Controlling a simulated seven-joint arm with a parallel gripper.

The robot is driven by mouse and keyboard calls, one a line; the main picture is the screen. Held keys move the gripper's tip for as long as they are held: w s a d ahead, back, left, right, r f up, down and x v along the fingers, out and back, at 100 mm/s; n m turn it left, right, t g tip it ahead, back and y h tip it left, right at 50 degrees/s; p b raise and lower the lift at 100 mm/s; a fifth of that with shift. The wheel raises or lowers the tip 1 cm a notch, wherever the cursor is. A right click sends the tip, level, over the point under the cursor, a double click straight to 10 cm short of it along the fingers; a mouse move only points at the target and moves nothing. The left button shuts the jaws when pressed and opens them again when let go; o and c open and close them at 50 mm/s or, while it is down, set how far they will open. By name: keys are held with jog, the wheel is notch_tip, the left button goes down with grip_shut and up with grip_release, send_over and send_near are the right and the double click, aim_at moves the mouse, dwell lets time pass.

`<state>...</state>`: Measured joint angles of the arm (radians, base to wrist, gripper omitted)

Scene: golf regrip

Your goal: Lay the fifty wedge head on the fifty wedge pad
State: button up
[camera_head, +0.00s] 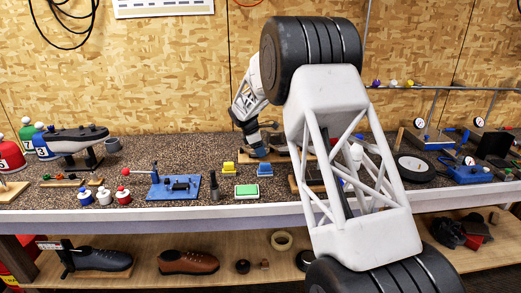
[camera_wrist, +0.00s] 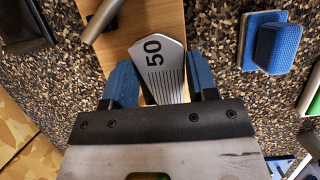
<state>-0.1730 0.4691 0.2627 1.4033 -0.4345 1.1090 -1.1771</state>
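The fifty wedge head (camera_wrist: 158,62) is a grey grooved face marked "50", seen in the wrist view over a wooden board (camera_wrist: 122,42). My gripper (camera_wrist: 163,82) points down with its two blue fingers on either side of the head. Whether the head rests on the board is also unclear. In the camera_head view my gripper (camera_head: 256,150) is low over the bench, and its fingers hide the head. No pad labelled for the fifty wedge can be made out.
A blue block (camera_wrist: 280,50) on a pale-edged base lies right of the board. A yellow block (camera_head: 229,168) and a green pad (camera_head: 246,191) are nearby. A blue fixture (camera_head: 174,187) stands left. A black wheel (camera_head: 415,168) lies right. Speckled bench top shows between them.

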aim_at(250, 152)
jog(key=shift+s+f, duration=0.2)
jog(key=shift+f, duration=0.7)
jog(key=shift+o, duration=0.5)
jog(key=shift+r, duration=0.5)
jog(key=v, duration=1.3)
jog(key=shift+w, duration=0.2)
jog(key=shift+d, duration=0.15)
jog(key=s+d+r+m+y, duration=0.1)
jog(key=s+d+r+m, duration=0.25)
jog(key=s, duration=0.65)
jog(key=s+d+r+m+t, duration=0.15)
jog(key=s+d+r, duration=0.3)
jog(key=s, duration=0.65)
jog(key=s+d+r+m+g+y, duration=0.1)
jog(key=s+d+r+m, duration=0.25)
jog(key=s, duration=0.65)
jog(key=s+d+f+m, duration=0.1)
jog(key=s+f+m, duration=0.1)
jog(key=s, duration=0.9)
jog(key=s+d+f+m+t+y, duration=0.1)
jog(key=s+f+m, duration=0.2)
jog(key=s, duration=0.9)
jog(key=s+d+f+m+t+y, duration=0.1)
jog(key=s+m, duration=0.3)
jog(key=s, duration=0.8)
jog(key=shift+d+f+m, duration=0.2)
jog(key=shift+f+m, duration=0.15)
jog(key=shift+f, duration=0.55)
